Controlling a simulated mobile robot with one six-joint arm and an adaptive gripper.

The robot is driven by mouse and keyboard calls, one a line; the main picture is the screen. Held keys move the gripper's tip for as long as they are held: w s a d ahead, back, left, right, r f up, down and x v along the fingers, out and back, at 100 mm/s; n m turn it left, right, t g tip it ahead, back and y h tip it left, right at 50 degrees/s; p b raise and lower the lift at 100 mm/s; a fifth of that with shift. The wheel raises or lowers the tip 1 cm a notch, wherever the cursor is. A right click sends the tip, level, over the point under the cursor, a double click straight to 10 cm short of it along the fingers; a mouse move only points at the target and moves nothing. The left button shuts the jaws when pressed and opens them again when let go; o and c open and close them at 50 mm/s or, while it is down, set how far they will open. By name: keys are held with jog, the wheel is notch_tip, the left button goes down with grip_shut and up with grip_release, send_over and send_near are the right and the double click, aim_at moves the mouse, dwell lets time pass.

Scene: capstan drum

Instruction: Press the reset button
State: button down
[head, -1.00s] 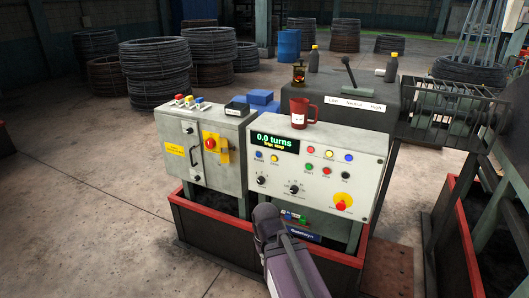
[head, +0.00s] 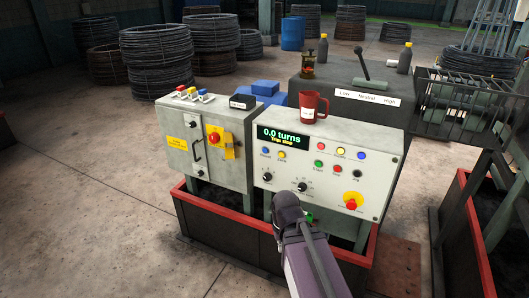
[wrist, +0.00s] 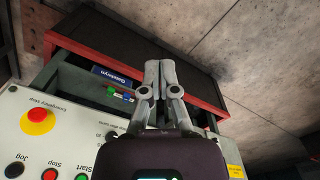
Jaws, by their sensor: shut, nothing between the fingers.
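The grey control panel (head: 330,166) faces me. Its display (head: 283,136) reads "0.0 turns" with a yellow line like "Trip: stop". A blue button (head: 265,149) and a yellow button (head: 282,154) sit below the display. Their labels are too small to read surely; the blue one's looks like "Reset". My gripper (wrist: 159,68) is shut and empty in the wrist view, its fingertips over the low red-rimmed tray, clear of the buttons. In the head view my arm's dark end covers the panel's lower edge, and the fingers are hidden.
A red emergency stop knob (head: 352,202) on yellow is at the panel's lower right. Start (head: 318,164) and Stop buttons (head: 337,169) are near its middle. A red mug (head: 312,107) stands on top. A grey cabinet (head: 207,145) stands to the left.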

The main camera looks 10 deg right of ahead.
aim_at(265, 150)
jog(key=w+a+f+t+y+b, duration=0.1)
jog(key=w+a+t+y+b, duration=0.15)
jog(key=w, duration=0.75)
jog(key=w+a+f+t+y+b, duration=0.1)
jog(key=w+a+t+b, duration=0.25)
jog(key=w, duration=0.65)
jog(key=w+d+r+m+t+b, duration=0.1)
jog(key=w+m+t+b, duration=0.1)
jog(key=w, duration=0.4)
jog(key=w+d+r+m+t+b, duration=0.1)
jog(key=w+r+t+b, duration=0.1)
jog(key=w+t, duration=0.2)
jog(key=w+d+r+m+t+b, duration=0.1)
jog(key=w+t, duration=0.3)
jog(key=w, duration=0.6)
jog(key=shift+w+r+m+h+b, duration=0.15)
jog(key=shift+r+m+h+b, duration=0.3)
jog(key=shift+r+m+b, duration=0.3)
jog(key=shift+d, duration=0.15)
jog(key=shift+w+d, duration=0.85)
jog(key=shift+w, duration=0.3)
jog(key=shift+w+d, duration=0.85)
jog(key=shift+w, duration=0.35)
jog(key=shift+w+d, duration=0.85)
jog(key=shift+w, duration=0.3)
jog(key=shift+w, duration=0.1)
jog(key=shift+w+d, duration=0.25)
